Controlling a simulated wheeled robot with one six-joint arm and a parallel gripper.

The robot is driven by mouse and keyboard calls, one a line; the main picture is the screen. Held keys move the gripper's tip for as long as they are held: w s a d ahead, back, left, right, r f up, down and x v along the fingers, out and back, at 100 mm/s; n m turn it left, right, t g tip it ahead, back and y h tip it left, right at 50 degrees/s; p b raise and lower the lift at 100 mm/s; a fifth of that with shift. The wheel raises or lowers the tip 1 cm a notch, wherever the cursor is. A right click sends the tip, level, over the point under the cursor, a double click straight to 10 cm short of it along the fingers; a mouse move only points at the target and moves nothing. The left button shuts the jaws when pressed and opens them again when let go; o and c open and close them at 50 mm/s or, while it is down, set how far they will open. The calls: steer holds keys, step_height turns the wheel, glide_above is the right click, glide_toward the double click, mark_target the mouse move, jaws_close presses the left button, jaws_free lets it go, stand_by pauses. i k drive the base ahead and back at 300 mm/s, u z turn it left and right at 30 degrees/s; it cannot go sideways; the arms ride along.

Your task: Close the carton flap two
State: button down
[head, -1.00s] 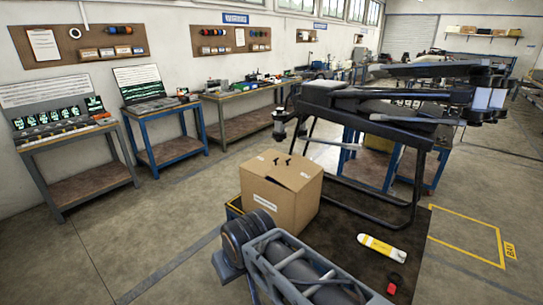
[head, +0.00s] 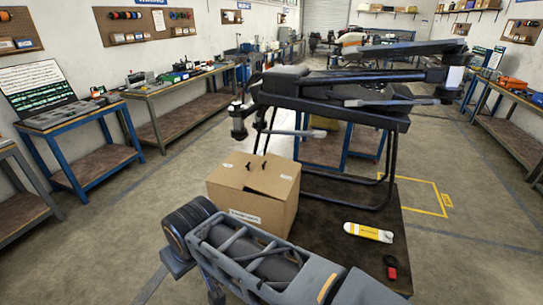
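The brown cardboard carton (head: 272,212) stands upright on the dark worktop, left of the middle in the head view. Its top flaps (head: 232,178) look folded mostly inward, with an uneven seam between them. Two small dark marks or tabs show near the back of the top. I cannot tell which flap is flap two or whether any lies fully flat. My arm crosses the bottom of the view in front of the carton. My gripper's fingers cannot be made out.
A large dark drone (head: 340,95) on a black leg frame stands just behind the carton. A yellow and white bottle (head: 368,232) and a small red and black item (head: 391,267) lie on the worktop (head: 390,205) to the right. Benches line the left wall.

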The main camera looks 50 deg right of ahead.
mark_target(274, 176)
steer(key=z, duration=0.85)
steer(key=i, duration=0.8)
steer(key=z, duration=0.9)
